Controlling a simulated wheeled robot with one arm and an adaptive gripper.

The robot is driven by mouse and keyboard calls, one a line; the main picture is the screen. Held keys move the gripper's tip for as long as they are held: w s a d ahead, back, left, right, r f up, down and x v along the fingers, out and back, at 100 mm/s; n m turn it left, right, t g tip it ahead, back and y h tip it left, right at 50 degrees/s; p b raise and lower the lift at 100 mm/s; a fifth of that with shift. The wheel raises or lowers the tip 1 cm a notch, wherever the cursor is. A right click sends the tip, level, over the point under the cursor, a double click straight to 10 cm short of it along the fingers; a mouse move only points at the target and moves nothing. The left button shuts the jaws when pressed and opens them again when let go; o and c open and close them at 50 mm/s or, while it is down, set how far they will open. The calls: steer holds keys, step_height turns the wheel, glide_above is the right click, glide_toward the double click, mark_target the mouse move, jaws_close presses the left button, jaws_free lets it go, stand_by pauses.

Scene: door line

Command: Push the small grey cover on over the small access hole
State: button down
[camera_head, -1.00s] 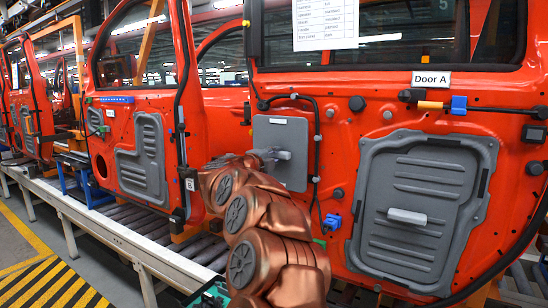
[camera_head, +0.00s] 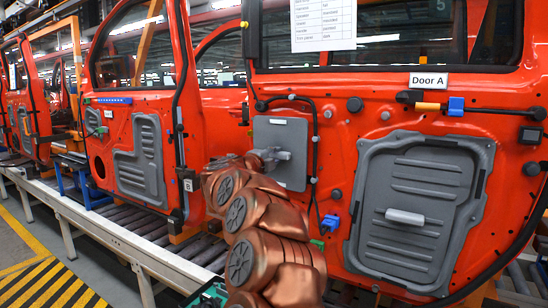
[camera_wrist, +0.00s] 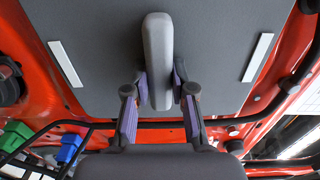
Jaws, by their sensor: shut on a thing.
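The small grey cover (camera_head: 286,136) is a flat rectangular panel with a white label near its top. It lies against the orange-red door marked Door A, left of its middle. My gripper (camera_head: 268,156) is at the cover's middle, shut on its handle. In the wrist view, the grey cover (camera_wrist: 105,60) fills the upper picture, and my gripper (camera_wrist: 160,92) has one finger on each side of its upright bar handle (camera_wrist: 158,55). The small access hole is hidden behind the cover. I cannot tell whether the cover's edges are fully seated.
A large grey cover (camera_head: 418,175) with a pale handle is on the right of Door A. A black cable (camera_head: 316,145) runs close beside the small cover, down to a blue connector (camera_head: 331,222). Door B (camera_head: 128,120) stands to the left on the roller conveyor (camera_head: 130,235).

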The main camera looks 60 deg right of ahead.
steer(key=shift+d, duration=0.1)
steer(key=c, duration=0.9)
jaws_free()
